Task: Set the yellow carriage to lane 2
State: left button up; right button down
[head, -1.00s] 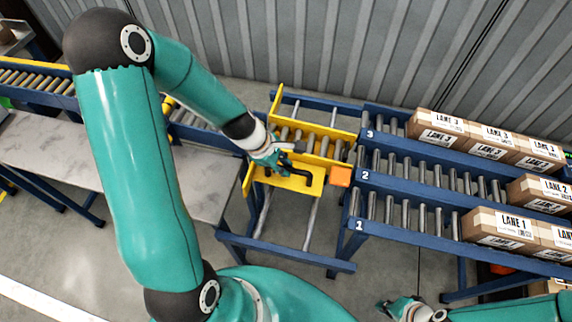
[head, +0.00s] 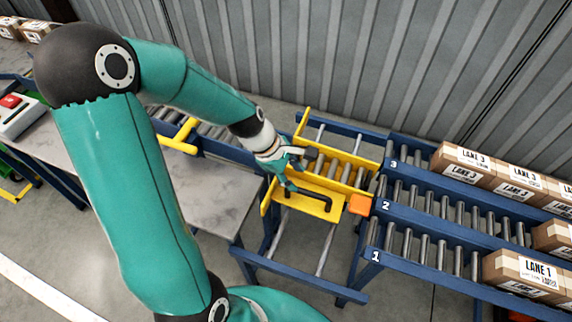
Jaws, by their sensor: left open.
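The yellow carriage (head: 343,181) stands on blue rails at the left ends of the lanes. Its black bar handle (head: 318,197) lies on the near yellow plate. The orange block (head: 360,204) at its right corner is close beside the white number 2 (head: 386,205) of lane 2 (head: 440,211). My left gripper (head: 300,171) is open at the carriage's left part, by the handle's left end. Its fingers hide part of the carriage, and I cannot tell whether they touch the handle. My right gripper is out of view.
Lane 3 (head: 394,163) lies behind and lane 1 (head: 375,256) in front. Labelled cartons (head: 525,275) stand at the lanes' right. A grey table (head: 210,190) and a roller conveyor lie left of the carriage. A red button box (head: 15,112) is at far left.

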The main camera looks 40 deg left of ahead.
pick_arm(q)
jog(key=shift+v, duration=2.3)
jog(key=shift+f, duration=0.1)
